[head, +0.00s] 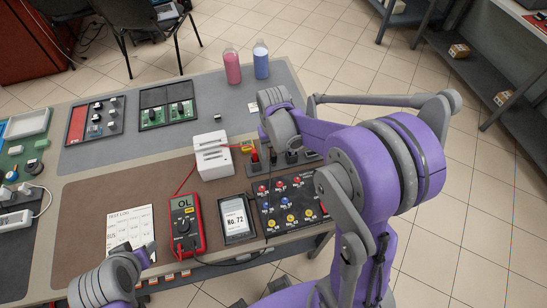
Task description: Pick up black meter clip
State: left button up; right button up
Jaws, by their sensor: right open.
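A dark strip (258,172) beside the white box carries a red clip-like piece (254,158) and a black piece (292,157), which looks like the black meter clip. My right gripper (280,146) is directly above this strip, pointing down, and is open. Its fingers are small and partly hidden by my own wrist, so contact with the black piece cannot be judged. The red meter (187,225) reads OL and lies on the brown mat, with a red lead and a black lead. My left gripper (147,254) is at the lower left, its jaws unclear.
A white slotted box (212,155) stands left of the strip. A panel of red and yellow knobs (287,203), a card display marked No. 72 (236,219) and a test log sheet (131,228) are nearer. Pink (232,68) and blue (261,62) bottles stand at the back.

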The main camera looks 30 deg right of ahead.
aim_at(273, 159)
notch_tip(273, 159, down, 3)
jog(key=shift+r, duration=0.2)
grip_shut()
dwell(0.3)
